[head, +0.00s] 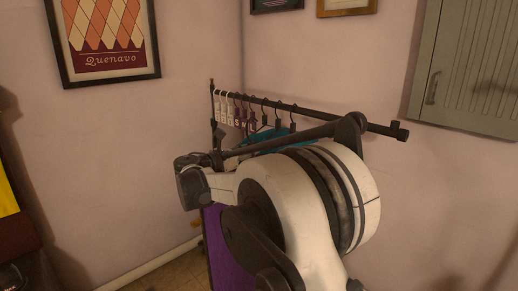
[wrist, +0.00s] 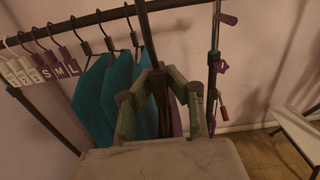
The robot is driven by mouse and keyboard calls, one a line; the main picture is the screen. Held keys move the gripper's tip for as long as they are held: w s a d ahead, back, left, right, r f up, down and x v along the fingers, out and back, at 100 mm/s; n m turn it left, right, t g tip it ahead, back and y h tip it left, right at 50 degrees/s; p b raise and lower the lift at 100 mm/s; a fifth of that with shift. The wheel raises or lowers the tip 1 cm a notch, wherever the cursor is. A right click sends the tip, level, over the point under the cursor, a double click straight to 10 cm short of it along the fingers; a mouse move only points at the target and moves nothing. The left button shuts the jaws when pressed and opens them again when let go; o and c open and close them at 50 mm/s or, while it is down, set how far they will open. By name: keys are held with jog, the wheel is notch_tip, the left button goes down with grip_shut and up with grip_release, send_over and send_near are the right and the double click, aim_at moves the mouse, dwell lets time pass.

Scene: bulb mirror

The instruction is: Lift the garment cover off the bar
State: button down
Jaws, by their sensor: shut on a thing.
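Teal hanging pieces (wrist: 94,92) hang from dark hangers on the bar (wrist: 88,20), left of my gripper (wrist: 158,75). A little teal also shows in the head view (head: 270,136). A long purple piece (head: 228,250) hangs low behind my arm, and a strip of purple shows behind the fingers in the wrist view. I cannot tell which piece is the garment cover. My gripper is shut on a dark rod (wrist: 147,35) that runs up out of the wrist view. In the head view my arm hides my fingers and much of the rack.
White and purple size tags (wrist: 38,70) hang at the bar's left end. The bar also crosses the head view (head: 340,116). A grey cabinet (head: 468,65) and framed pictures (head: 108,35) are on the walls.

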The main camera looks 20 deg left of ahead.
jog(key=b+v, duration=0.1)
jog(key=v, duration=1.8)
jog(key=shift+b, duration=0.3)
